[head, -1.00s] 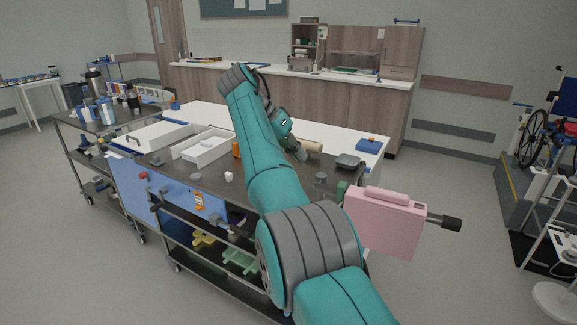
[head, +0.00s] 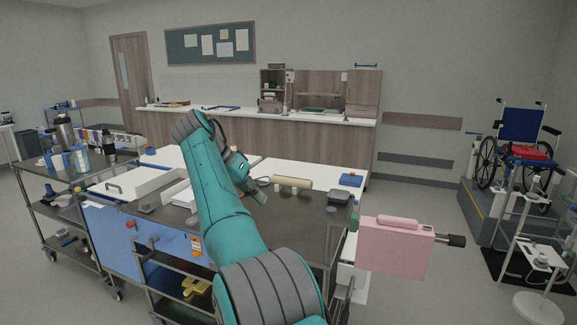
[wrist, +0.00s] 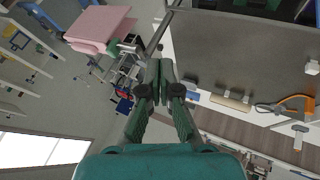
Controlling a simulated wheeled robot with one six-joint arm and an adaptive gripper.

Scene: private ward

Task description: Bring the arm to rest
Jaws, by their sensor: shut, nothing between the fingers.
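My teal arm reaches forward over the dark-topped cart in the head view. The fingers touch nothing that I can see.
A pink case (head: 395,247) sticks out at the cart's right end. A wheelchair (head: 520,140) stands far right.

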